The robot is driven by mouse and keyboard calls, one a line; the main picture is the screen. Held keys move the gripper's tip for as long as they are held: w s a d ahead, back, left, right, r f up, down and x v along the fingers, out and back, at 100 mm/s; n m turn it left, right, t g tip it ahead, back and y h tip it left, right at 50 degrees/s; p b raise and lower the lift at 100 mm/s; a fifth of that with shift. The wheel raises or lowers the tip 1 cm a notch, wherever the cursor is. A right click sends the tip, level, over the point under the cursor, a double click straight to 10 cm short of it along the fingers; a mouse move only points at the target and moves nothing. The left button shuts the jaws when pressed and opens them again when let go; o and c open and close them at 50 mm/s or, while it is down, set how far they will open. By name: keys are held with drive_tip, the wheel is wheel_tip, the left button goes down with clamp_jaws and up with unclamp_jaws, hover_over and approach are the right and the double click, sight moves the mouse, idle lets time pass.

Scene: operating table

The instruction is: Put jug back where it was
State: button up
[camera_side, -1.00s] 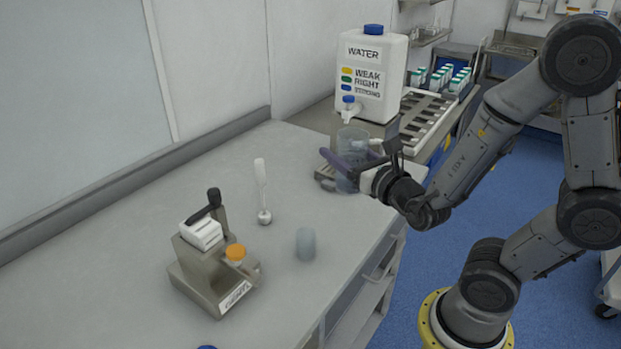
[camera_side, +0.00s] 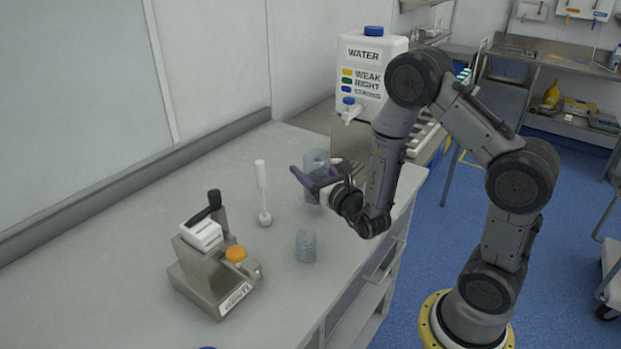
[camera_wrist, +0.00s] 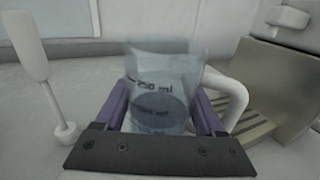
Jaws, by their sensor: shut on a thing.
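The jug (camera_side: 316,164) is a clear, bluish measuring jug, held about upright by my gripper (camera_side: 318,182) near the table's right edge, in front of the water container. In the wrist view the jug (camera_wrist: 162,85) stands between the purple fingers of my gripper (camera_wrist: 163,112), with "250 ml" marks, a white handle on the right and darker liquid inside. My gripper is shut on the jug. Whether its bottom touches the table is hard to tell.
A white-handled scoop (camera_side: 262,190) stands left of the jug. A small clear cup (camera_side: 306,246) is nearer the camera. A metal device with an orange cap (camera_side: 215,262) is at left front. The white water container (camera_side: 370,75) with a tap is behind. The table (camera_side: 130,235) is clear at left.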

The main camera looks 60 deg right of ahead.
drive_tip(key=shift+f, duration=1.25)
drive_tip(key=shift+f, duration=0.2)
